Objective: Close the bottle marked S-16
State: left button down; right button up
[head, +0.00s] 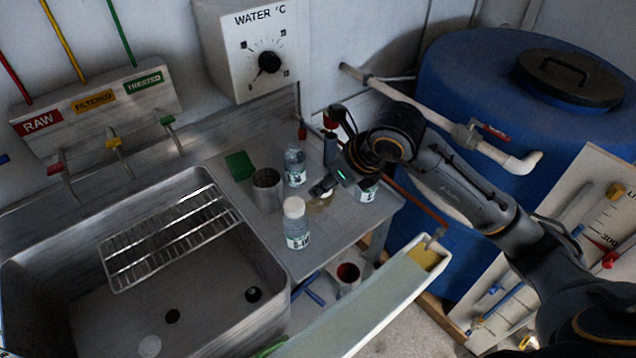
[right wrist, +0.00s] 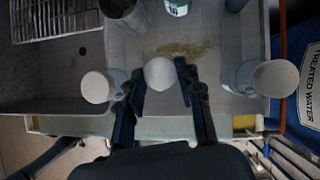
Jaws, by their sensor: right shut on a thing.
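My right gripper (head: 328,182) is over the steel counter, pointing down. In the right wrist view it (right wrist: 160,85) is shut on a round white cap (right wrist: 160,73) between its fingertips. A clear bottle (head: 295,168) with a green-and-white label stands behind it; its label (right wrist: 177,8) shows at the top of the wrist view. A white-capped bottle (head: 297,228) stands in front, its label starting "S-1", the rest unclear. Another labelled bottle (head: 368,192) is partly hidden by my gripper; it shows a white cap (right wrist: 275,78) at the right. My left gripper is out of view.
A metal cup (head: 267,188) and green pad (head: 240,166) are left of the bottles. The sink (head: 30,250) with a wire rack (head: 172,235) is at left. A blue tank (head: 450,75) and pipe (head: 410,100) are at right. A brown stain marks the counter.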

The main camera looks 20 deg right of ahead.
jog(key=s+r+b, duration=0.1)
jog(key=s+r, duration=0.1)
jog(key=s, duration=0.4)
jog(key=shift+r, duration=0.35)
